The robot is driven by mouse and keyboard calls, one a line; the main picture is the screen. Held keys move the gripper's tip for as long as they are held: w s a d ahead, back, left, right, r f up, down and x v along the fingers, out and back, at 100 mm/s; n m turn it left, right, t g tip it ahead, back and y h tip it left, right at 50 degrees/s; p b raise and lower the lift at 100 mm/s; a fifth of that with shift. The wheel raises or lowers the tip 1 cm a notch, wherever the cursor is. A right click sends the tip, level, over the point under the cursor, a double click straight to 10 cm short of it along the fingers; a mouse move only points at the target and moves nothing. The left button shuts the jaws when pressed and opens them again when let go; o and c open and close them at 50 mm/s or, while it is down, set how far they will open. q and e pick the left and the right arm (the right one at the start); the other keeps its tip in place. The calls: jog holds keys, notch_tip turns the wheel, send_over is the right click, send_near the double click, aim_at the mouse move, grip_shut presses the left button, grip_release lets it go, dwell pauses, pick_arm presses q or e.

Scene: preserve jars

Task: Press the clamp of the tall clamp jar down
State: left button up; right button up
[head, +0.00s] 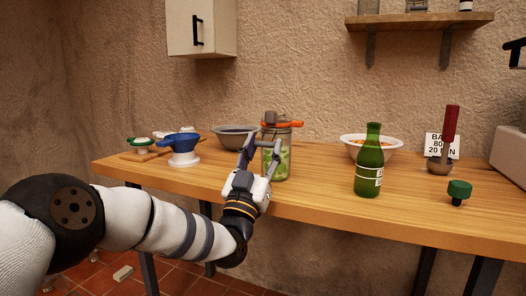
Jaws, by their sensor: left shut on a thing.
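The tall clamp jar (284,163) stands upright near the front of the wooden table, with green pieces inside the glass. An orange part (291,124) and a grey-brown knob-like piece show at its top. My left gripper (260,147) reaches up from the front left and is shut on the jar, with one finger at its left side and one in front of it. The fingers hide part of the jar, and the exact contact and the clamp's position cannot be made out. My right gripper is not in view.
A grey bowl (228,136) and a blue funnel (180,143) on a white base stand left of the jar. A green bottle (369,167), a white bowl (352,139), a red-handled tool (450,125) and a green-topped piece (459,188) stand right. Clear tabletop lies between jar and bottle.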

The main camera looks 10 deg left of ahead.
pick_arm(q)
jog(key=shift+f, duration=0.15)
jog(key=o, duration=1.2)
jog(key=shift+c, duration=0.2)
jog(key=v, duration=1.2)
